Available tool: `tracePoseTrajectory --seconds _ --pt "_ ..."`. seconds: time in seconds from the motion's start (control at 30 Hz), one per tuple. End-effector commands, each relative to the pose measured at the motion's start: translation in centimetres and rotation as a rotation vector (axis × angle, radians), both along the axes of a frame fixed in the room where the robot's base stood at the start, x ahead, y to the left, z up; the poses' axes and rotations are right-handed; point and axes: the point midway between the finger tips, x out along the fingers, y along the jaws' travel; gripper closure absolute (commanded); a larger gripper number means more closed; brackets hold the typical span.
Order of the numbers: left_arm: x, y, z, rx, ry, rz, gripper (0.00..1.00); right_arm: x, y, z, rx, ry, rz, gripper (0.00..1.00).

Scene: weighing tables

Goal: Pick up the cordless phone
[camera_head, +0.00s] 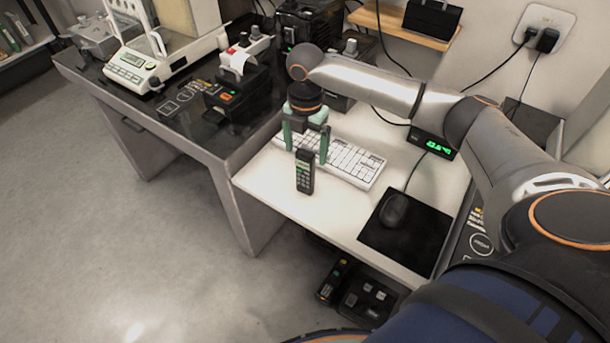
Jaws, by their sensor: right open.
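The cordless phone (305,174) is a dark handset with a small greenish screen, near the left front part of the white desk (340,208). I cannot tell for certain if it stands upright or is held up by something. My right gripper (306,154) reaches in from the right and points down at the phone's top end. Its two green fingers are apart, one on the left and one on the right of the phone's top, with no visible grip on it. My left gripper is out of view.
A white keyboard (350,162) lies right behind the phone. A mouse (394,210) rests on a black mat (408,237) to the right. A green-digit clock (432,143) is behind. A dark table with a balance (150,62) and a printer (238,95) adjoins on the left.

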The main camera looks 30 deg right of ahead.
Motion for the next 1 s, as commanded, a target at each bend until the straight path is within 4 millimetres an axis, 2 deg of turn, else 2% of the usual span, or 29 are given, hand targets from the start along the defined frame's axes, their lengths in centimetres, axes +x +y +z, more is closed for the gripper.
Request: tracePoseTrajectory --seconds 0.33,0.63,1.0 --pt "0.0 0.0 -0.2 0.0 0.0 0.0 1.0 -0.2 0.2 -4.6 0.0 0.001 0.001 0.07" --pt "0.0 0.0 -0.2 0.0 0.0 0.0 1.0 -0.1 0.2 -5.2 0.0 -0.001 0.002 0.07" --pt "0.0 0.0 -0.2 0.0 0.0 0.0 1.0 -0.1 0.1 -5.1 0.0 -0.001 0.001 0.48"
